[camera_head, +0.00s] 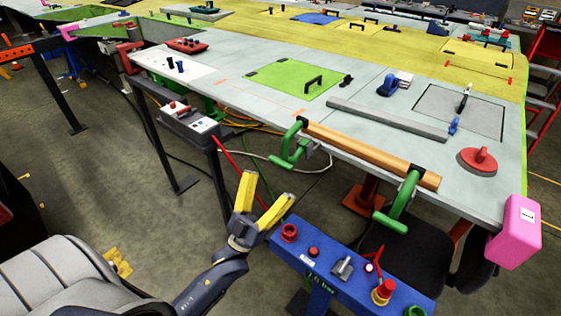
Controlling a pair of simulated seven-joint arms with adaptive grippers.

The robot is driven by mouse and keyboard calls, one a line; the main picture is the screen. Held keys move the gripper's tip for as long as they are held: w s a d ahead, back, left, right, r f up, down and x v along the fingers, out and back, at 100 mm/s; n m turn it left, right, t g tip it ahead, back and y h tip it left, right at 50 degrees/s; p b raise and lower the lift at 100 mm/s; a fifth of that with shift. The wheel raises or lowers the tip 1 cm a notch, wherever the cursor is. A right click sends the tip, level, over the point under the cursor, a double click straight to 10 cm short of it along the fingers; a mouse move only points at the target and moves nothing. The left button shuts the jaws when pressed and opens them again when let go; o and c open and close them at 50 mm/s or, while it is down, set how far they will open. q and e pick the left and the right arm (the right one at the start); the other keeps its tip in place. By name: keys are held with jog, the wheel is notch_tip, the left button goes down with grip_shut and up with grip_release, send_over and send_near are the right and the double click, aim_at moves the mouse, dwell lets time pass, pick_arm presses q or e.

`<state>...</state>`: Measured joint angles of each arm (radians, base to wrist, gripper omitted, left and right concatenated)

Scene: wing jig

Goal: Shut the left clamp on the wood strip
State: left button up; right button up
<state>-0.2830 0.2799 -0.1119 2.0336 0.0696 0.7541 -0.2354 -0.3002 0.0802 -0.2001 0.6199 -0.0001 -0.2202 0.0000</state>
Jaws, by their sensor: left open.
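The wood strip (365,152) lies along the near edge of the grey wing panel. The left clamp (287,157), green, sits at the strip's left end, its curved body hanging below the panel edge. Whether its jaw presses on the strip is too small to tell. A second green clamp (402,203) sits at the strip's right end. My left gripper (268,187) has yellow fingers spread apart, with nothing between them. It is below and left of the left clamp, apart from it. My right gripper is not in view.
A blue control box (330,266) with knobs stands just right of my left gripper. A grey box (190,122) hangs on the jig frame at left, with red and white cables nearby. A pink block (514,232) caps the panel's right corner. A dark chair seat is below.

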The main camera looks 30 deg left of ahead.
aim_at(281, 161)
pick_arm(q)
jog(key=shift+x, duration=3.45)
jog(key=shift+c, duration=0.4)
jog(key=c, duration=1.5)
jog(key=shift+c, duration=0.2)
